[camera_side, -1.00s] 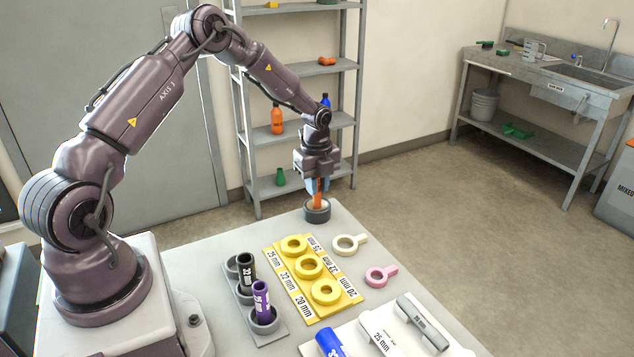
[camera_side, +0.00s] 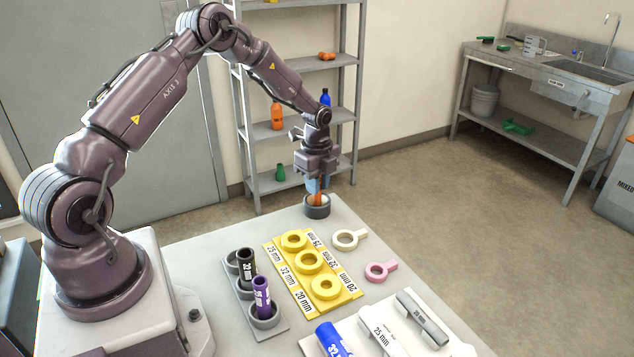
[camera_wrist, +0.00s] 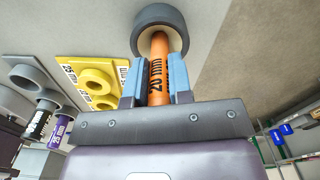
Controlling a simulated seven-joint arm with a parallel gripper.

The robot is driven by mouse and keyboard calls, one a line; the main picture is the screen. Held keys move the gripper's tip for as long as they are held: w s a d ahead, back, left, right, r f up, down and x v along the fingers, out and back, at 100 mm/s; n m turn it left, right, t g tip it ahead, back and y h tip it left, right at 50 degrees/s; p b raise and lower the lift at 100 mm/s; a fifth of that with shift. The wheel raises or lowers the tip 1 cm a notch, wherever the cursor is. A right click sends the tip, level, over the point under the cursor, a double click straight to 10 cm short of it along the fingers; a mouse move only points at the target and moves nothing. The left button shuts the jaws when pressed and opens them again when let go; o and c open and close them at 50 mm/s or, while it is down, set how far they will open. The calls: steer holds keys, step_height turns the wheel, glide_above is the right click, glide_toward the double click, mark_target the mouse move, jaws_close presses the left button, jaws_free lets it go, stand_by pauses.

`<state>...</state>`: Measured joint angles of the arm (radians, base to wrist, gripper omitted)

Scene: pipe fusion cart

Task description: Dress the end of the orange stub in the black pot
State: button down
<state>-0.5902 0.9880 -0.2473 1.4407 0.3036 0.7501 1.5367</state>
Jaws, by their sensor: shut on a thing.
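The orange stub (camera_wrist: 158,72), printed 20 mm, is held between the blue fingers of my gripper (camera_wrist: 158,80). It also shows in the side view (camera_side: 317,198), below my gripper (camera_side: 317,183). Its far end is at the mouth of the black pot (camera_wrist: 185,20) and appears to be inside the rim; how deep it goes I cannot tell. The black pot (camera_side: 317,211) stands at the far corner of the table, and its inside is pale. The fingers are shut on the stub, just above the pot.
A grey holder (camera_side: 272,331) carries a black and a purple stub. A yellow board (camera_side: 297,300) bears several yellow rings. A cream ring (camera_side: 345,240) and a pink ring (camera_side: 377,272) lie right of it. A white board (camera_side: 365,335) with pipes is at the front. A shelf rack (camera_side: 262,187) stands behind.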

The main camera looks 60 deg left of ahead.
steer(key=shift+f+m, duration=0.1)
steer(key=shift+m, duration=3)
steer(key=n, duration=0.6)
steer(key=shift+n, duration=0.3)
steer(key=m, duration=0.6)
steer(key=shift+m, duration=0.3)
steer(key=n, duration=0.6)
steer(key=shift+n, duration=0.3)
steer(key=m, duration=0.6)
steer(key=shift+m, duration=0.3)
steer(key=n, duration=0.4)
steer(key=shift+n, duration=1.2)
steer(key=m, duration=0.6)
steer(key=n, duration=0.6)
steer(key=m, duration=0.6)
steer(key=shift+m, duration=0.3)
steer(key=shift+r, duration=0.2)
